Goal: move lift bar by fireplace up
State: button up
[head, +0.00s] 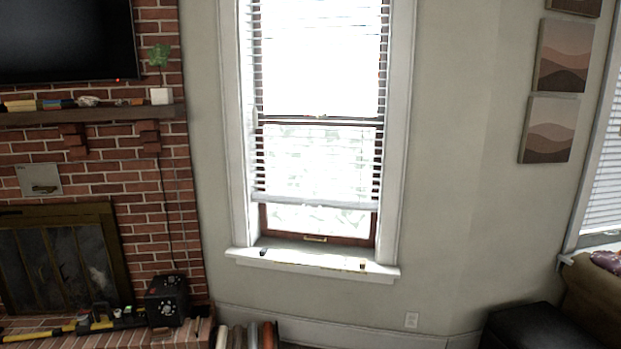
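In the head view a tall window (318,155) with a white frame stands just right of the brick fireplace (60,265). White horizontal blinds hang over most of the glass. Their pale bottom bar (315,202) hangs a little above the sill. Below it shows a strip of bare glass and the brown lower sash rail, with a small brass-coloured lift handle (315,239) at its middle. The lower sash looks down near the sill. My gripper is not in view.
The white window sill (312,263) juts out and bears small dark items. A black box-like device (167,301) and tools lie on the hearth. Rolled items (247,336) stand below the window. A black ottoman (527,326) and a couch are at right.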

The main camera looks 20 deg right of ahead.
aim_at(320, 206)
jog(key=i+u, duration=0.1)
jog(key=i, duration=0.9)
jog(key=i+u, duration=0.1)
jog(key=i, duration=0.85)
jog(key=i+l+u, duration=0.1)
jog(key=i, duration=0.9)
jog(key=l, duration=0.15)
